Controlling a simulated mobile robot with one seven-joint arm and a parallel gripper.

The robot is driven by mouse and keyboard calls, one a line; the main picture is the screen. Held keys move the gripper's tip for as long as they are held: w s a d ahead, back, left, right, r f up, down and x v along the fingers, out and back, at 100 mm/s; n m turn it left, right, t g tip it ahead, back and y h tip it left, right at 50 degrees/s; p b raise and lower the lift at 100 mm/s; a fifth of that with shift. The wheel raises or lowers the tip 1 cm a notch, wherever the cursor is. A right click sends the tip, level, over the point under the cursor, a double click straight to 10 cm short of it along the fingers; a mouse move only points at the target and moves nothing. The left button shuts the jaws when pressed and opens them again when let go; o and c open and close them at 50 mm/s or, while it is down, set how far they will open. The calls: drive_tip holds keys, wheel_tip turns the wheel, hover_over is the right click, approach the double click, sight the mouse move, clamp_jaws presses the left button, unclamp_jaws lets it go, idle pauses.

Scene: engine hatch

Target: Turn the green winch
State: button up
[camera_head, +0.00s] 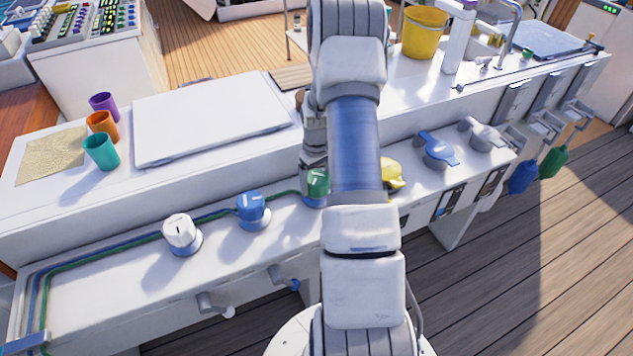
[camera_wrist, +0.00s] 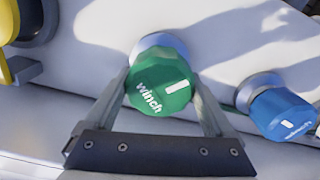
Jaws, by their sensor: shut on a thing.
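The green winch knob (camera_wrist: 162,84) is a faceted round knob with the word "winch" and a white mark on its face. My gripper (camera_wrist: 161,80) has one finger on each side of it and is shut on it. The white mark points to the upper right in the wrist view. In the head view the green winch (camera_head: 317,182) stands on the white ledge, partly hidden by my arm. The fingertips are hard to make out in the head view.
A blue knob (camera_head: 252,208) and a white knob (camera_head: 181,233) stand left of the winch on the white ledge (camera_head: 110,285). A yellow handle (camera_head: 391,175) is to its right, partly behind my arm. Teal (camera_head: 101,152), orange (camera_head: 103,125) and purple (camera_head: 104,106) cups stand on the upper counter.

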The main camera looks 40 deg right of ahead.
drive_tip(key=shift+m, duration=1.1)
drive_tip(key=o, duration=1.1)
drive_tip(key=shift+r, duration=0.15)
wheel_tip(320, 180, up, 17)
drive_tip(key=shift+r+p, duration=0.1)
drive_tip(key=shift+p, duration=1.15)
